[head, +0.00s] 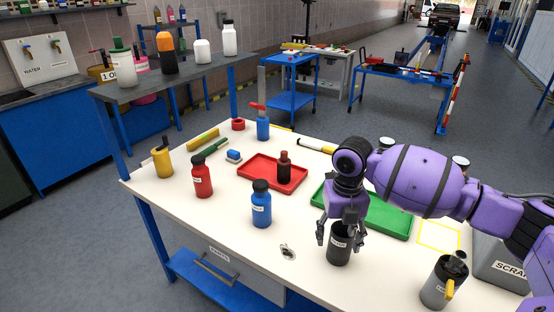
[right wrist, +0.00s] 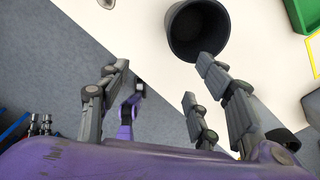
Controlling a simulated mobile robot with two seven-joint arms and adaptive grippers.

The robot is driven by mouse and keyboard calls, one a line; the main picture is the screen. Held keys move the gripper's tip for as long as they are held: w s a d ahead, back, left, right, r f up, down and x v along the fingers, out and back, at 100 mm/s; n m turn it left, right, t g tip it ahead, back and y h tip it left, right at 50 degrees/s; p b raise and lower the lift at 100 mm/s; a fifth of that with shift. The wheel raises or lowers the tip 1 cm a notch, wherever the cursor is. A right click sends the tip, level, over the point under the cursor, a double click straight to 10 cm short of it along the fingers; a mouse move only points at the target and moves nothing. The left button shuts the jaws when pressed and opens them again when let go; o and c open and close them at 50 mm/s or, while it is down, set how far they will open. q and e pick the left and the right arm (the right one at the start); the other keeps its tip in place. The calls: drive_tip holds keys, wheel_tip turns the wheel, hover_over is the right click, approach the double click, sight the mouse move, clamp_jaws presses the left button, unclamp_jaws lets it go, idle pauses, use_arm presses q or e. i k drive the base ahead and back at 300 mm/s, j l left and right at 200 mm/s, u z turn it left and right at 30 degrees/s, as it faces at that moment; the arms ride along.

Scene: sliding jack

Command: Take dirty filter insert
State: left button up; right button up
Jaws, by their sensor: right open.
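No part can be surely told as the dirty filter insert. A dark open-topped cup (head: 339,246) with a small label stands upright at the table's front. In the right wrist view the cup (right wrist: 198,32) lies just beyond the fingertips; its inside is dark and its contents cannot be made out. My right gripper (head: 339,238) is open, pointing down at the cup, with fingers apart in the right wrist view (right wrist: 160,72) and nothing held. Whether a finger touches the cup cannot be told.
A red tray (head: 250,176) holds a dark bottle (head: 284,172). A green tray (head: 392,219) lies behind my right gripper. Blue (head: 261,205) and red (head: 202,177) bottles stand left. A grey can (head: 440,284) and scrap bin (head: 496,262) stand right. A small metal part (head: 288,251) lies in front.

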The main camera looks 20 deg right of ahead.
sight(284, 164)
drive_tip(key=i, duration=1.5)
